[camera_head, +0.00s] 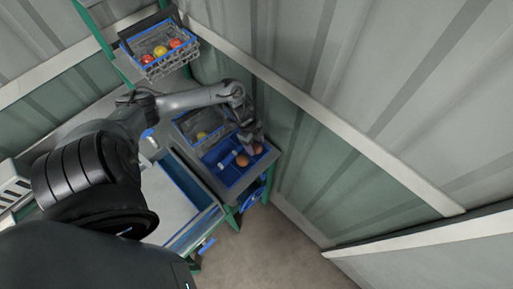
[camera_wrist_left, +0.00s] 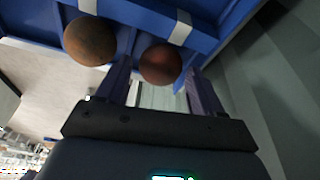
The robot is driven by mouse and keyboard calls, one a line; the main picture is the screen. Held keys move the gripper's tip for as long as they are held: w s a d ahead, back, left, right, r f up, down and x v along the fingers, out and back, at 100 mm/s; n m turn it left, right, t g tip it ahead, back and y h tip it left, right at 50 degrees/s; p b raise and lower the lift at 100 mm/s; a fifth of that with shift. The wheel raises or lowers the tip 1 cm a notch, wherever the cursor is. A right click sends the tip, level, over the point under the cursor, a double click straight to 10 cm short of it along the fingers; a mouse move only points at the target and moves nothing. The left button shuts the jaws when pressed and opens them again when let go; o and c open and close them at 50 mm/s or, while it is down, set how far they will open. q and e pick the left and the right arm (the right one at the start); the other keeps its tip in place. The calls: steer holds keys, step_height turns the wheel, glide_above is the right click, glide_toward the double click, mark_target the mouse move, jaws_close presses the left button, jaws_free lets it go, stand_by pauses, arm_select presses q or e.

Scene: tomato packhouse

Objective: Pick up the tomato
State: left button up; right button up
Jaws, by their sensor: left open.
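Two round orange-brown fruits, which look like tomatoes, lie in a blue tray (camera_head: 226,176): one tomato (camera_head: 242,160) at the left and one (camera_head: 258,148) at the right. My left gripper (camera_head: 251,139) is above the tray, close to the right tomato. In the left wrist view my left gripper (camera_wrist_left: 156,70) is open, with a dark reddish tomato (camera_wrist_left: 161,64) between its fingers, apart or touching I cannot tell. A browner tomato (camera_wrist_left: 90,41) is outside the fingers to the left. My right gripper is not in view.
A wire basket (camera_head: 186,127) with a yellow fruit stands behind the blue tray. A higher wire basket (camera_head: 170,64) holds red and yellow fruits. A corrugated wall (camera_head: 330,160) rises close to the right. White strips (camera_wrist_left: 181,28) show in the tray.

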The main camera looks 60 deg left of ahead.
arm_select(q)
steer(key=shift+d+f, duration=0.15)
steer(key=shift+f, duration=0.5)
steer(key=shift+c, duration=0.3)
steer(key=c, duration=0.5)
steer(key=shift+o, duration=0.2)
